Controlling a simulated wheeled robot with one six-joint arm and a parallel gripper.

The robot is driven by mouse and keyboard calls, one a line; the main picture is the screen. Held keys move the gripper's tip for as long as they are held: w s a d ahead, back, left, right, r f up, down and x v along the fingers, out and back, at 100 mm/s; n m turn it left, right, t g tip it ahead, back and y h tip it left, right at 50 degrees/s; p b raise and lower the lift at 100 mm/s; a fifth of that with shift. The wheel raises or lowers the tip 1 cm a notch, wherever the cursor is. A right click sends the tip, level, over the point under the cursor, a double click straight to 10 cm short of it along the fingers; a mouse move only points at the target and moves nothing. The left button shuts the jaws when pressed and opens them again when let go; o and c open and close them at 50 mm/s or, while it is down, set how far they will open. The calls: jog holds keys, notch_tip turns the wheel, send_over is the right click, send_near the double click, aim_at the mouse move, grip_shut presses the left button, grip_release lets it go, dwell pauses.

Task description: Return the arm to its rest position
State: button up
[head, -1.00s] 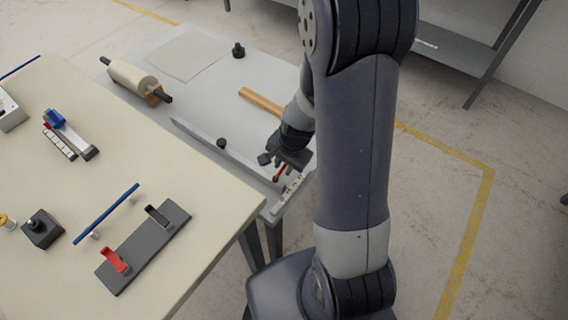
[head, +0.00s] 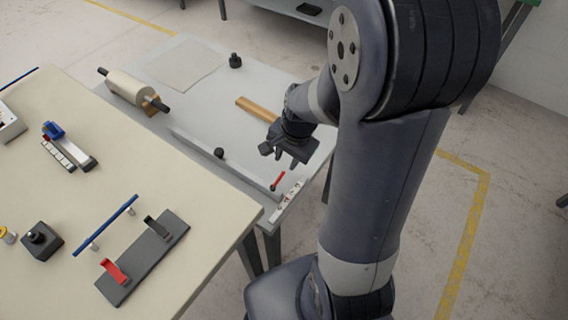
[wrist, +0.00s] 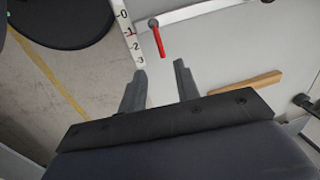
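My gripper (head: 290,158) hangs above the right part of the grey table (head: 205,110) in the head view. In the wrist view its two fingers (wrist: 160,88) stand apart with nothing between them, so it is open and empty. My arm rises at the right of the head view, bent at the elbow. A small red-handled piece (head: 277,181) lies on the grey table near the gripper; it also shows beyond the fingers in the wrist view (wrist: 158,40).
A white numbered scale (head: 287,203) and a long grey bar (head: 225,160) lie near the gripper. A wooden stick (head: 258,108), a roller (head: 132,88) and a black knob (head: 235,61) are farther back. The cream table (head: 190,270) is at left. Floor at right is clear.

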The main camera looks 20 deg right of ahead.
aim_at(280, 176)
jog(key=shift+s+d+r, duration=0.1)
jog(key=shift+s+r, duration=0.05)
jog(key=shift+r, duration=0.7)
jog(key=f, duration=0.3)
jog(key=w+f, duration=0.1)
jog(key=f, duration=0.3)
jog(key=a+f+b, duration=0.1)
jog(key=f, duration=0.2)
jog(key=shift+w+a+f, duration=0.1)
jog(key=shift+w+f, duration=0.15)
jog(key=shift+w, duration=0.05)
jog(key=shift+w+f, duration=0.1)
jog(key=shift+a+n, duration=0.1)
jog(key=shift+n, duration=0.2)
